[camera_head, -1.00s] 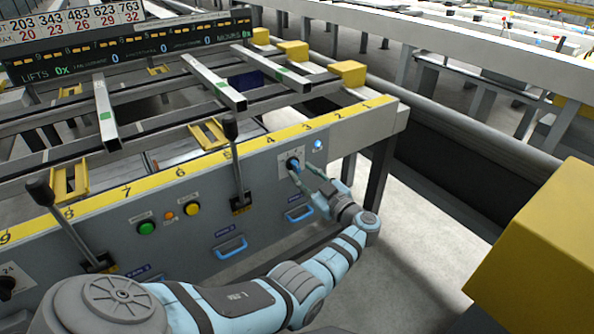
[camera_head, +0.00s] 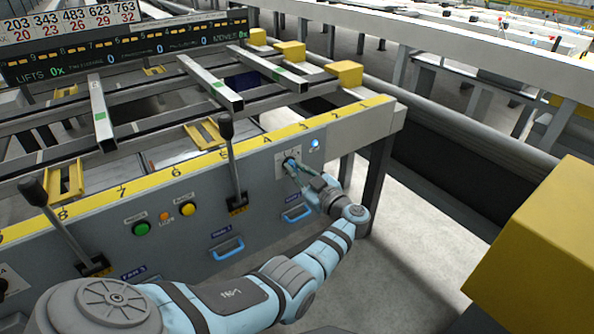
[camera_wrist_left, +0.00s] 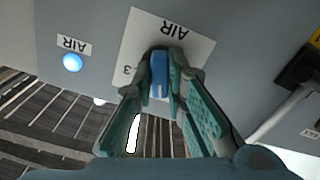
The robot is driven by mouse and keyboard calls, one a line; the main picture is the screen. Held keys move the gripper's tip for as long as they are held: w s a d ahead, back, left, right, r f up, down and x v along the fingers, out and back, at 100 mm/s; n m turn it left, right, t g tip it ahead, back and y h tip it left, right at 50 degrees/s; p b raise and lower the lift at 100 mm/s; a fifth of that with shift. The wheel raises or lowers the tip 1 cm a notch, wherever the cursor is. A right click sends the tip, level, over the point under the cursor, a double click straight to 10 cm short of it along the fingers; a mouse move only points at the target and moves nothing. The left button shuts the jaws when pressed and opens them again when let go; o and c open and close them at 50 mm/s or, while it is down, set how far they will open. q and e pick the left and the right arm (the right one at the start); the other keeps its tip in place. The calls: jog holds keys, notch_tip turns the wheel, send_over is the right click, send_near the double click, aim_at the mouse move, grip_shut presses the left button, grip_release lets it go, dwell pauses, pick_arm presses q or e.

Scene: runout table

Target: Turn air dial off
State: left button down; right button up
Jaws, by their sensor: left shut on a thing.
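The air dial (camera_wrist_left: 159,75) is a small blue-edged knob on a white plate marked AIR (camera_wrist_left: 178,42). The plate shows upside down in the left wrist view. In the head view the dial plate (camera_head: 281,164) is on the right part of the grey console front. My left gripper (camera_head: 292,166) is at the dial, its two green-grey fingers shut on either side of the knob. In the left wrist view the fingertips (camera_wrist_left: 160,88) cover part of the plate's lettering; a "3" shows at its left. A lit blue AIR lamp (camera_wrist_left: 72,62) sits beside the plate. My right gripper is out of view.
Blue handles (camera_head: 228,249) stick out below the dial. A tall black-knobbed lever (camera_head: 232,160) stands left of the dial. Green (camera_head: 142,229) and yellow (camera_head: 187,208) buttons are further left. A large yellow block (camera_head: 540,255) fills the right foreground; open floor lies between.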

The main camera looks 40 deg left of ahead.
pick_arm(q)
jog(key=shift+n, duration=1.1)
jog(key=shift+n+b, duration=0.4)
jog(key=shift+n, duration=0.8)
jog(key=shift+n+b, duration=0.3)
jog(key=shift+n, duration=1.2)
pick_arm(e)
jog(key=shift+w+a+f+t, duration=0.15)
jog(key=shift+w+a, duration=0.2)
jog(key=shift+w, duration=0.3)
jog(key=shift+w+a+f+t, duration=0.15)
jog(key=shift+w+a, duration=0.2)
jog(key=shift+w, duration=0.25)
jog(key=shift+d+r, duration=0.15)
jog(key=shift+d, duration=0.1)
pick_arm(q)
jog(key=c, duration=1.6)
grip_release()
